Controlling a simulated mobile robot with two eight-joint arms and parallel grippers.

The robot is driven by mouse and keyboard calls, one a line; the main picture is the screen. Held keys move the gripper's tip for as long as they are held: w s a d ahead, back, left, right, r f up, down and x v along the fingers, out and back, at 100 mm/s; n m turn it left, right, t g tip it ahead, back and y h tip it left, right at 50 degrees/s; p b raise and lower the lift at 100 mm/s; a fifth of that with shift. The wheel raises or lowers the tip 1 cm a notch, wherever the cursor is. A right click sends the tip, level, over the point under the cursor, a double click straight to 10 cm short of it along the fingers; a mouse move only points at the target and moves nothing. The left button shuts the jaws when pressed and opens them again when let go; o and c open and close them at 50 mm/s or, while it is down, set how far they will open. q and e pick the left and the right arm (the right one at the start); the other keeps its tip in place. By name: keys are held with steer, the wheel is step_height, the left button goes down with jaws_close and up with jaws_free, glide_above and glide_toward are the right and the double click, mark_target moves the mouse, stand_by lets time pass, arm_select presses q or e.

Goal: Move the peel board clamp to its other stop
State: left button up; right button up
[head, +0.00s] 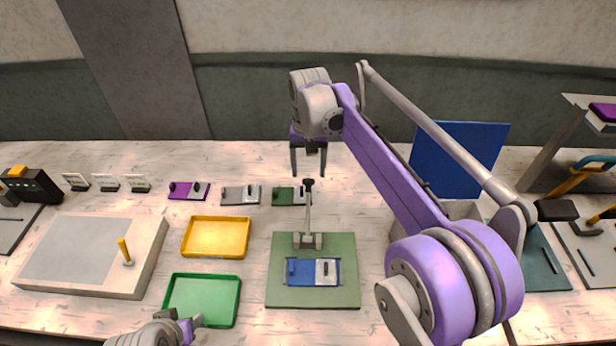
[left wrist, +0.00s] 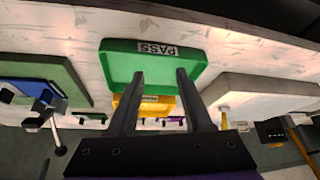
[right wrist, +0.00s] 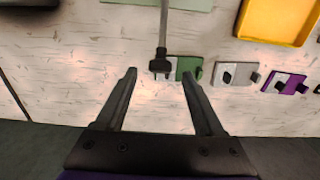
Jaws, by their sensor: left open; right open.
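The peel board (head: 347,258) is a green plate with a blue-and-white die piece (head: 300,271) lying on it. Its clamp (head: 308,240) has a grey base at the board's back part and a lever standing up to a black knob (head: 308,183). My right gripper (head: 308,170) is open and empty, fingers downward, just beyond the knob in the head view. In the right wrist view the knob (right wrist: 159,68) shows between the open fingertips (right wrist: 159,73). My left gripper (left wrist: 160,74) is open and empty by the green PASS tray (left wrist: 115,62); the clamp (left wrist: 45,112) shows left of it.
A yellow tray (head: 216,254) and the green tray (head: 167,293) lie left of the board. Purple, grey and green die pieces (head: 240,195) stand in a row behind. A grey slab (head: 65,255) with a yellow peg is farther left. My right arm covers part of the right side.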

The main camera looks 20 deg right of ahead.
steer(key=shift+f, duration=1.55)
steer(key=shift+c, duration=0.2)
jaws_close()
